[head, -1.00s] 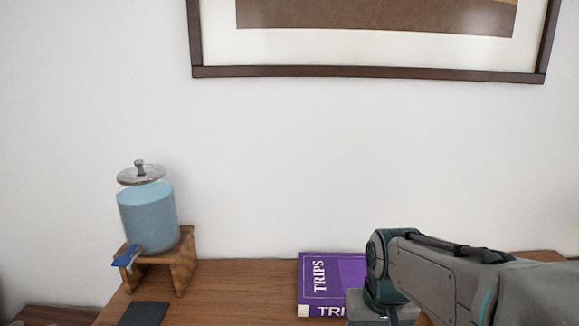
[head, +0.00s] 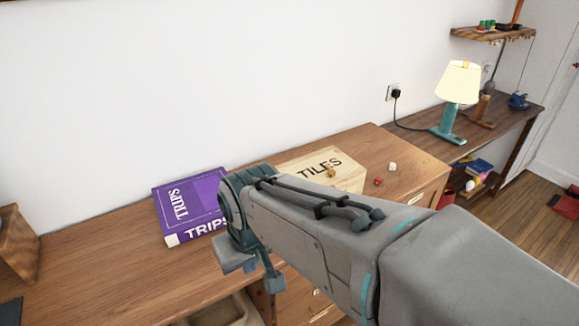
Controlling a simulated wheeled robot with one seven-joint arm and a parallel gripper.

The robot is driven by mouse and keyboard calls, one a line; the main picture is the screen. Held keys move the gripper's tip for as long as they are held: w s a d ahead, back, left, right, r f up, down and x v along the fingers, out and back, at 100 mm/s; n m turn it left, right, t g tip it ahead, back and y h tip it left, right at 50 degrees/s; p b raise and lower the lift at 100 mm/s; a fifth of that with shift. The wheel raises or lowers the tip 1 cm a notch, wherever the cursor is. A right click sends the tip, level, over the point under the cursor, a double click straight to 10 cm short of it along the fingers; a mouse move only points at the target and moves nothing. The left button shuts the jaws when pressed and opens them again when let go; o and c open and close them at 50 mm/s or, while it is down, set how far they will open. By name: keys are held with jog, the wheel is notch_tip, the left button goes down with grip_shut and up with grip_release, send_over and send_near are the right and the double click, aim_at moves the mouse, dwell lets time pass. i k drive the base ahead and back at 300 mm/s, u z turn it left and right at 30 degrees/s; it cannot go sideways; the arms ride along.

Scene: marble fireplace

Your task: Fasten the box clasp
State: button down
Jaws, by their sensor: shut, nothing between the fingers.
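A pale wooden box marked TILES (head: 348,183) sits on the wooden desk, right of centre. Its lid looks down, but my forearm hides its front and lower left. A small brass-coloured piece (head: 331,173) shows at the box's near edge; I cannot tell whether it is the clasp or how it stands. My gripper (head: 254,271) hangs at the end of my arm, in front of the desk's near edge and left of the box. It is shut, empty and apart from the box.
A purple TRIPS book (head: 190,205) lies left of the box. Small red (head: 379,181) and cream (head: 392,166) pieces lie to its right. A teal lamp (head: 458,85) stands on a farther desk (head: 500,118). The desk's left part (head: 100,255) is bare.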

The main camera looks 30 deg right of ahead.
aim_at(331, 172)
jog(key=k, duration=0.5)
jog(key=z, duration=0.8)
jog(key=i, duration=0.45)
jog(key=z, duration=0.2)
